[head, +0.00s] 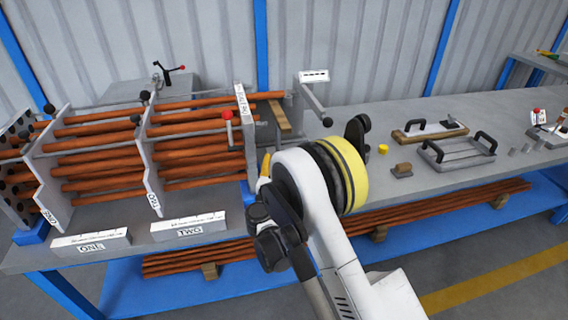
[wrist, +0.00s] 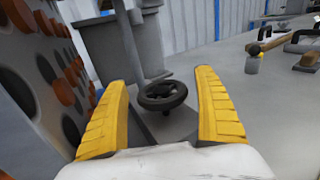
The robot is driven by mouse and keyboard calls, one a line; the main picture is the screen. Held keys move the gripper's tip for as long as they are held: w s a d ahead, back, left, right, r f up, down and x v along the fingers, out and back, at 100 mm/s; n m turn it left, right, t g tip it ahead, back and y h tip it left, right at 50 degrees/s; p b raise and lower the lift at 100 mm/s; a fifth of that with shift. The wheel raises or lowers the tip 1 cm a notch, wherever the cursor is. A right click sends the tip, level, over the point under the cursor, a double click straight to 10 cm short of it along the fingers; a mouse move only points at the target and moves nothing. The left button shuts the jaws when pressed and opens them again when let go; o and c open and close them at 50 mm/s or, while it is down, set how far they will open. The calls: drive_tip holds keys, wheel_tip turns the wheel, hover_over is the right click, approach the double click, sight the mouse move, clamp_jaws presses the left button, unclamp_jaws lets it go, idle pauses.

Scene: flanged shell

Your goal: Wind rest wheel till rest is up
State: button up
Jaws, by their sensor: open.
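The rest wheel (wrist: 163,96) is a small dark handwheel in the wrist view, low beside a grey post (wrist: 146,42). My gripper (wrist: 160,80) is open, with one yellow finger on each side of the wheel and the wheel showing in the gap beyond the tips. I cannot tell whether either finger touches it. In the head view my arm hides the wheel and most of my gripper; a bit of yellow finger shows at the arm's left. Which part is the rest, and how high it stands, I cannot tell.
A tube bundle with copper-coloured tubes (head: 95,160) and upright plates fills the bench's left. In the wrist view a holed plate (wrist: 45,75) stands close on the left. A handled frame (head: 458,152), a wooden block (head: 402,170) and a yellow cylinder (head: 383,149) lie right.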

wheel_tip(320, 180, up, 9)
drive_tip(key=shift+r, duration=0.2)
